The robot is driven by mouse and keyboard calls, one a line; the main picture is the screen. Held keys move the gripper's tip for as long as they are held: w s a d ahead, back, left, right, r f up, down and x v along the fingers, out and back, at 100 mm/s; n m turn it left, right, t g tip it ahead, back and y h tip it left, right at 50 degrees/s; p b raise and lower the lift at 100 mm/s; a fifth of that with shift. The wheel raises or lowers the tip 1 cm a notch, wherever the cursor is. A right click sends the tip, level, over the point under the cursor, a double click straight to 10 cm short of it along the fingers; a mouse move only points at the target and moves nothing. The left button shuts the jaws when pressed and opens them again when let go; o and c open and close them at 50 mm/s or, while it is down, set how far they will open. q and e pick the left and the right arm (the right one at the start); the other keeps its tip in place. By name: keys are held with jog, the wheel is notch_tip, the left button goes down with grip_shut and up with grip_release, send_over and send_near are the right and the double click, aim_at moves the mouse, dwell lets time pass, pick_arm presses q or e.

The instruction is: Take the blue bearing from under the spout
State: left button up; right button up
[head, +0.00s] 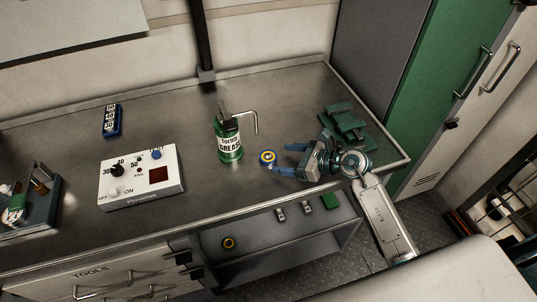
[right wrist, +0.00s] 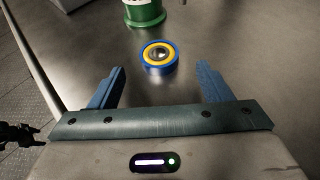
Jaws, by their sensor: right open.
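The blue bearing (head: 267,157) is a small blue ring with a yellow inner band. It lies flat on the metal bench, in front and to the right of the green grease dispenser (head: 230,142), whose bent spout (head: 254,122) reaches out to the right. My right gripper (head: 282,160) is open, low over the bench just right of the bearing, its blue fingers pointing at it. In the right wrist view the bearing (right wrist: 158,57) sits ahead of and between the two open fingers (right wrist: 160,85), not touched, with the green dispenser base (right wrist: 145,14) behind it.
A white control box (head: 141,178) with knobs stands left on the bench. A blue numbered block (head: 112,121) lies behind it. A green fixture (head: 345,124) stands behind my right gripper. The bench between box and dispenser is clear. A lower shelf (head: 275,245) holds small parts.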

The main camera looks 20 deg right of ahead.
aim_at(271, 157)
jog(key=shift+p+x, duration=0.45)
jog(key=shift+x, duration=1.2)
jog(key=c, duration=1.1)
jog(key=shift+r, duration=0.15)
jog(key=shift+c, duration=0.2)
